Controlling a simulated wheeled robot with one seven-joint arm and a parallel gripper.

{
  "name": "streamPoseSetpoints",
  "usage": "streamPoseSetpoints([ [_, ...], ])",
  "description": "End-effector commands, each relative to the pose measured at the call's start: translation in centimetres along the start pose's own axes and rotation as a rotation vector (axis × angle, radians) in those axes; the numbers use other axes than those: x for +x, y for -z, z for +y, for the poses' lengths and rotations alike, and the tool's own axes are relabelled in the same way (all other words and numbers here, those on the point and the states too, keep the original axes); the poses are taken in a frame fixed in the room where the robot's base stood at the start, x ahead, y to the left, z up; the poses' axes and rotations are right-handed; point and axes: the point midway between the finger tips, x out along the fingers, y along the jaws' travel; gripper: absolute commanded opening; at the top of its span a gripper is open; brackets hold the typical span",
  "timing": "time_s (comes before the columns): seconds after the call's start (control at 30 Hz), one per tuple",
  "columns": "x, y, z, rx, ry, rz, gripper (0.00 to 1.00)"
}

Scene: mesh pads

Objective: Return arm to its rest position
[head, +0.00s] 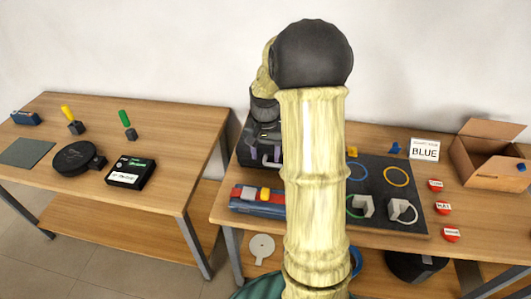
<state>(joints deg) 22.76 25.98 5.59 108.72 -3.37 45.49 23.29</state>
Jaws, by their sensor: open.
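My arm, with a pale yellow bamboo-like surface and a dark rounded joint on top, rises through the middle of the head view. It is bent at the top, and its far end hangs down behind it on the left. My gripper (265,157) is partly hidden by the arm. It points down above the back left part of the right-hand table (386,136). Its jaws are open, and I see nothing held between them. Whether the fingertips touch anything below cannot be told.
A dark mat (385,216) with coloured rings lies right of my arm. A red and blue case (258,208) is left of it. A "BLUE" sign (424,150), red discs (443,208) and an open cardboard box (480,166) stand right. The left table (186,125) holds several small items.

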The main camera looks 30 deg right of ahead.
Motion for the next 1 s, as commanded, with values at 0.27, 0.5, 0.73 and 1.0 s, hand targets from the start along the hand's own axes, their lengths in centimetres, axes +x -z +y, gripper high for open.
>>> streamPoseSetpoints([
  [0.27, 0.1, 0.0, 0.0, 0.0, 0.0, 0.0, 0.49],
  [0.5, -0.5, -2.7, -1.2, -0.093, 0.008, 0.028, 0.49],
  [0.73, -1.5, -10.9, -3.0, -0.37, 0.037, 0.118, 0.49],
  [1.0, -1.4, -19.1, -2.5, -0.642, 0.073, 0.213, 0.49],
])
